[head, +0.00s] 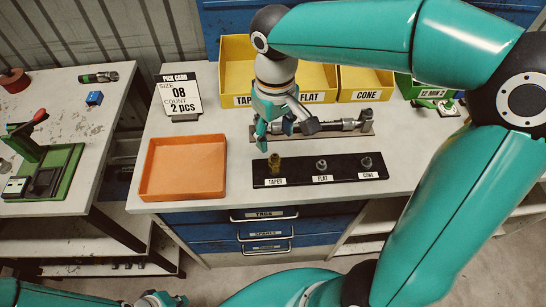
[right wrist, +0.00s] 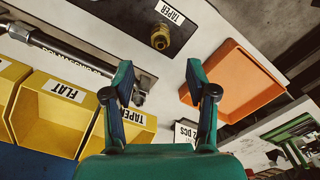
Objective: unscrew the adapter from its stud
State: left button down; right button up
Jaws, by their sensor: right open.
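The brass adapter (head: 274,163) stands upright at the TAPER position of the black stud board (head: 300,181). The FLAT stud (head: 322,165) and CONE stud (head: 367,163) carry grey metal fittings. In the right wrist view the adapter (right wrist: 160,38) shows beyond the fingertips, roughly in line with the gap between them. My right gripper (head: 275,130) is open and empty, pointing down just behind the adapter, not touching it. It also shows in the right wrist view (right wrist: 158,85). My left gripper (head: 160,300) is partly cut off at the bottom edge; its jaw state is unclear.
An orange tray (head: 185,195) lies left of the board. A metal tool (head: 345,126) lies behind the board. Yellow bins (head: 235,50) and a pick card (head: 180,95) stand at the back. A green press (head: 45,170) sits on the left table. Bare worktop separates tray and board.

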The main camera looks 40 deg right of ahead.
aim_at(275, 156)
notch_tip(275, 156, down, 10)
jog(key=shift+s+f, duration=0.1)
jog(key=shift+c, duration=0.3)
